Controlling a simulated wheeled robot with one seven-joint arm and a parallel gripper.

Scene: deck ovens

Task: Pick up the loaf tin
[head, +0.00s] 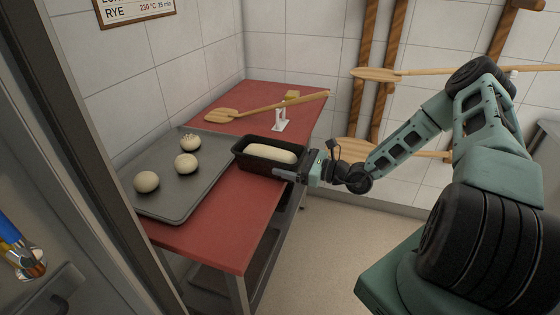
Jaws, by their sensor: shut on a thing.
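The loaf tin (240,156) is a black rectangular pan with a pale long piece of dough (270,153) in it. It is on or just above the red table, at the table's right edge; I cannot tell whether it touches the table. My gripper (297,174) reaches in from the right and is shut on the tin's right end wall. The arm hides part of that end, and the fingertips are small in the view.
A dark baking tray (160,205) with several round dough balls lies left of the tin on the red table (222,243). More peels hang on the tiled wall.

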